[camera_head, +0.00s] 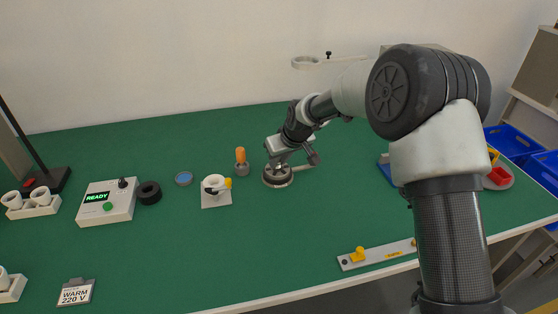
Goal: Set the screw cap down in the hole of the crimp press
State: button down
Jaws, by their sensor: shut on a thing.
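My gripper (279,167) points down over a round, grey-rimmed base (278,182) right of the table's middle, which looks like the crimp press. The fingertips are at or just above the middle of this base. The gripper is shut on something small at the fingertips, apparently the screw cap. The cap itself is too small and too covered by the fingers to make out. The hole of the press is hidden by the gripper, so I cannot tell whether the cap touches it.
Left of the gripper stand an orange-topped piece (241,156), a white cup-like holder (215,184) on a plate, a blue disc (184,178), a black ring (149,192) and a box reading READY (106,203). A yellow-knobbed strip (377,254) lies at the front edge. Blue bins (514,143) stand right.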

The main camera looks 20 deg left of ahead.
jog(key=shift+f+b, duration=0.35)
jog(key=shift+f, duration=0.1)
dwell(0.9)
jog(key=shift+r, duration=0.2)
dwell(0.8)
jog(key=shift+f+b, duration=0.2)
jog(key=shift+b, duration=0.35)
dwell(1.9)
jog(key=shift+r, duration=0.2)
dwell(0.7)
jog(key=c, duration=1.5)
grip_release()
jog(key=shift+c, duration=0.2)
jog(key=shift+r, duration=0.1)
jog(key=p+v, duration=0.2)
jog(key=v, duration=1.5)
jog(key=shift+s, duration=0.15)
jog(key=shift+d, duration=0.1)
